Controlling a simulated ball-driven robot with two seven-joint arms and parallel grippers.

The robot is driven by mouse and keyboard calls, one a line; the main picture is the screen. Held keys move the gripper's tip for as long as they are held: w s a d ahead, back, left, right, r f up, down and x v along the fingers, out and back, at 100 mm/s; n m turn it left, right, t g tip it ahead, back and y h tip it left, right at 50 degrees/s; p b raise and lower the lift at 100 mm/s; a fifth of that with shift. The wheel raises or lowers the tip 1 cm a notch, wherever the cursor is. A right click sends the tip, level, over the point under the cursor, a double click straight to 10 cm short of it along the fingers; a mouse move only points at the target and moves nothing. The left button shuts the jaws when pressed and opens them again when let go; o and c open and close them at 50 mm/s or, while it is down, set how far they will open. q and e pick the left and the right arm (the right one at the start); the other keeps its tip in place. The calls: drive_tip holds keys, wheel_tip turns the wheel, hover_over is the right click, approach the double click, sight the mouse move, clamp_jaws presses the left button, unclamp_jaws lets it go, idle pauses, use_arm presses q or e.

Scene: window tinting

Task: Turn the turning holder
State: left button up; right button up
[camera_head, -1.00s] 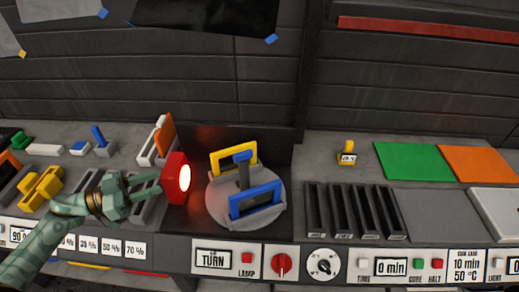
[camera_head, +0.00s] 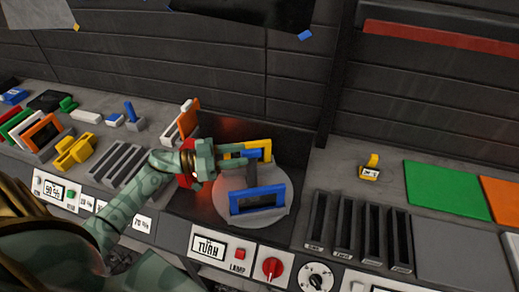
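The turning holder is a round pale grey disc (camera_head: 283,222) in a dark recess. A blue frame (camera_head: 258,199) stands upright at its front and a yellow frame (camera_head: 264,147) at its back. I cannot tell whether the fingers touch the holder. My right gripper is out of view.
The red lamp (camera_head: 187,147) is mostly hidden behind my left gripper. A TURN panel (camera_head: 209,247) and red knob (camera_head: 272,268) sit on the front edge. Dark slots (camera_head: 357,235) lie to the right, with a small yellow clip (camera_head: 370,168) behind them.

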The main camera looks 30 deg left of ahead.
sight(258, 156)
use_arm(q)
drive_tip(key=x, duration=0.6)
drive_tip(key=shift+w+d, duration=0.1)
clamp_jaws()
